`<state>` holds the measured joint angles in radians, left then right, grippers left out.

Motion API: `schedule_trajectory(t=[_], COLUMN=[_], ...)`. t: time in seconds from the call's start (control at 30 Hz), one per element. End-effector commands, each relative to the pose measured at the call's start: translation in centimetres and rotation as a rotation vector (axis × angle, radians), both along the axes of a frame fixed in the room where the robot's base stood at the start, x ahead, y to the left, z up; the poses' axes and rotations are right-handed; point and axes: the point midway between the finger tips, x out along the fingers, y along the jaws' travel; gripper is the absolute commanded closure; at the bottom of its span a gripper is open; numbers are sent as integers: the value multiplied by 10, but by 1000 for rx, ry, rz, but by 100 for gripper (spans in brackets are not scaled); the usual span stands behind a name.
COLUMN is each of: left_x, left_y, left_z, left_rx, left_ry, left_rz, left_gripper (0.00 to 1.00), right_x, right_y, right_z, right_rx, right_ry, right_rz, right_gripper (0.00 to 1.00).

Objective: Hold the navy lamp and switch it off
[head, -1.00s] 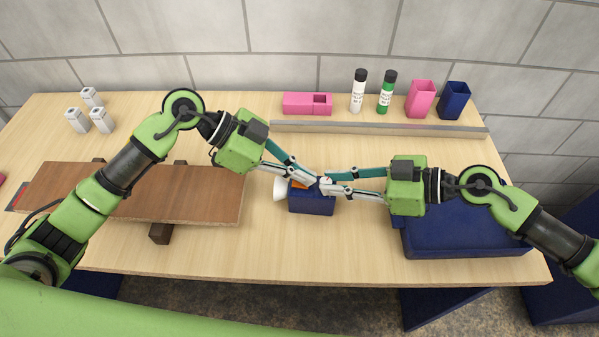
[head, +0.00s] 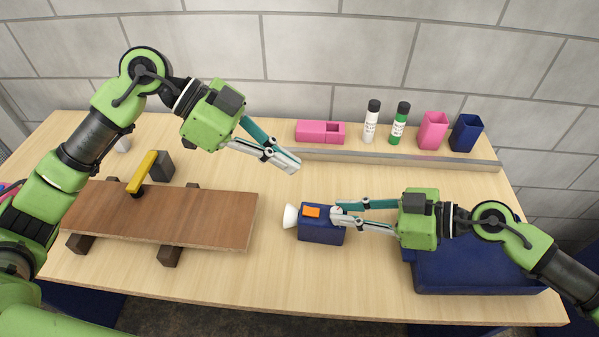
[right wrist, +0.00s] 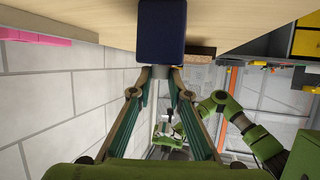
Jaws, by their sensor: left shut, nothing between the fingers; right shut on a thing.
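The navy lamp (head: 321,235) lies on the table in the head view, a dark blue box with an orange switch (head: 312,212) on top and a white lens (head: 290,216) at its left end. My right gripper (head: 338,220) is shut on the lamp's right end. In the right wrist view the lamp (right wrist: 162,32) shows as a dark block held at the fingertips. My left gripper (head: 295,167) is shut and empty, above and behind the lamp, apart from it. Whether the lamp is lit cannot be told.
A brown board (head: 175,217) rests on dark blocks at the left, with a yellow-handled tool (head: 142,173) behind it. A navy tray (head: 475,268) is at the right. A grey rail (head: 420,160), pink box (head: 320,132), bottles and cups stand along the back.

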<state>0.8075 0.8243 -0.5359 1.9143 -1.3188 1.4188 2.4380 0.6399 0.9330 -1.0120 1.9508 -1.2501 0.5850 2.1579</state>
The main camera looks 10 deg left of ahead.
Motion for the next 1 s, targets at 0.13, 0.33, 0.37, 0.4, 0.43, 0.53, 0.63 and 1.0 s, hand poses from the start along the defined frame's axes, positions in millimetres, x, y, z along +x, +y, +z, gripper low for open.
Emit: schedule_trajectory(t=[0.13,0.33,0.37,0.4,0.43,0.53,0.63,1.0], left_x=[0,0,0,0,0,0,0,0], left_y=[3,3,3,3,3,3,3,3], left_z=[4,4,4,4,4,4,4,4], left_rx=[0,0,0,0,0,0,0,0], left_ry=[1,1,1,1,1,1,1,1], left_rz=[-1,-1,-1,-1,-1,-1,-1,-1], left_gripper=[100,100,100,100,100,100,100,100], right_x=[0,0,0,0,0,0,0,-1], right_y=[0,0,0,0,0,0,0,-8], right_z=[0,0,0,0,0,0,0,2], right_rx=[0,0,0,0,0,0,0,-2], right_ry=[0,0,0,0,0,0,0,1], right_rz=[0,0,0,0,0,0,0,-3], right_gripper=[100,100,100,100,100,67,63,63])
